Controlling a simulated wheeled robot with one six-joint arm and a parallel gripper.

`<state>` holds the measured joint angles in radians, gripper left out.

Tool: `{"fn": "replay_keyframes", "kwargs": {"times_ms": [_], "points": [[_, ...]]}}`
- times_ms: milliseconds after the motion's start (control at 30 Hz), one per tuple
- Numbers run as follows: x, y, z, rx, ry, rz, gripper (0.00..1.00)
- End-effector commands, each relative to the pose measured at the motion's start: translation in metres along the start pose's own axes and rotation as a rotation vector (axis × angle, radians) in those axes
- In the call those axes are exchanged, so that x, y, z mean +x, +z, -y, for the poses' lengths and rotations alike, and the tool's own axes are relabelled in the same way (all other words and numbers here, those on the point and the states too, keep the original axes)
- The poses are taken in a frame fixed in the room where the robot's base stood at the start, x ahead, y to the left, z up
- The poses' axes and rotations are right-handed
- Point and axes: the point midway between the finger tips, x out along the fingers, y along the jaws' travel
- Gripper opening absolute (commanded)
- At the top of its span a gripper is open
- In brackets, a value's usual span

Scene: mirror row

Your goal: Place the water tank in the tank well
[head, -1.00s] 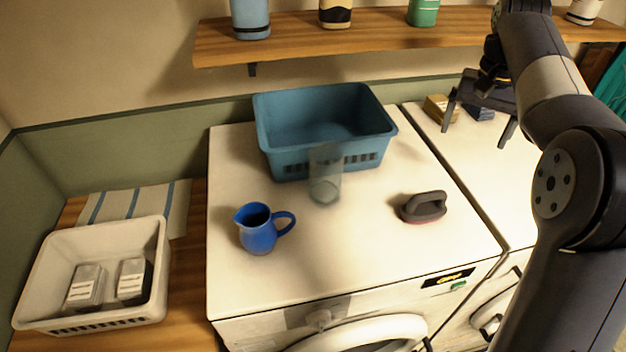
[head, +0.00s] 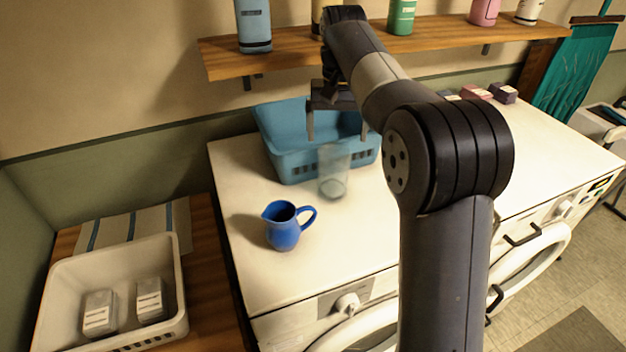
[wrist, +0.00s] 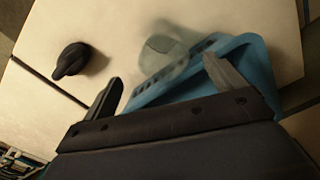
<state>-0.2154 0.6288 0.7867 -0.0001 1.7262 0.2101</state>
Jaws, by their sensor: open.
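A clear, see-through container (head: 333,172), which looks like the water tank, stands upright on the white washer top in front of the blue basket. It also shows in the wrist view (wrist: 166,48), just beyond my fingertips. My gripper (head: 337,137) is open and empty, pointing down above the basket, behind and above the container in the head view. In the wrist view its two fingers (wrist: 162,70) are spread apart, with the basket's edge and the container between and past them. I cannot make out a tank well in these frames.
The blue basket (head: 283,140) stands behind the container. A blue jug (head: 284,228) is at its front left. A white basket (head: 62,290) with packets is at left. A wooden shelf (head: 440,37) with bottles runs above.

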Motion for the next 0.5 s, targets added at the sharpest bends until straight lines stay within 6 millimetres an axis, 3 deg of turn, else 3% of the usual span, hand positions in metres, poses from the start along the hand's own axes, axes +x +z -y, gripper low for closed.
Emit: {"fn": "replay_keyframes", "kwargs": {"times_ms": [200,500], "points": [[0.033,0.000,0.000,0.000,0.001,0.003,0.91],[0.058,-0.002,0.003,-0.001,0.001,0.004,0.91]]}}
